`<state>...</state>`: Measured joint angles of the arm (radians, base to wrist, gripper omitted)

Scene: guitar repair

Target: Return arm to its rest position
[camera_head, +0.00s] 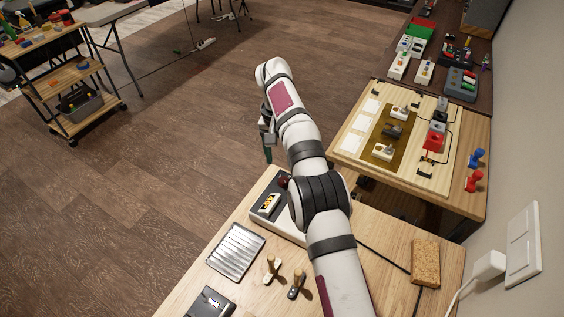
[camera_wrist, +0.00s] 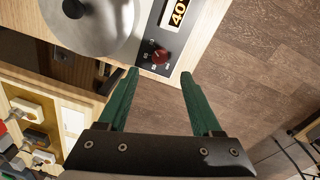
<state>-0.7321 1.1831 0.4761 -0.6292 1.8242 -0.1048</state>
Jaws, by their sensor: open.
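My gripper (camera_wrist: 158,92) shows in the wrist view with two green fingers spread wide apart and nothing between them. It hangs over the edge of the near wooden table, with the brown floor beyond. In the head view my white arm reaches forward over the near table (camera_head: 190,297), and only a little of the green gripper (camera_head: 267,151) shows at its far end, beside the arm and past the table edge. A device with a lit display (camera_head: 268,203) sits partly behind my arm; its display (camera_wrist: 179,12) and red knob (camera_wrist: 160,56) show close to the fingers in the wrist view.
A ridged metal tray (camera_head: 236,251), two wooden-handled tools (camera_head: 272,268) and a cork block (camera_head: 425,262) lie on the near table. A second table with a board of parts (camera_head: 449,163) stands to the right. A shelf cart (camera_head: 78,83) stands far left. Open floor (camera_head: 150,150) lies between.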

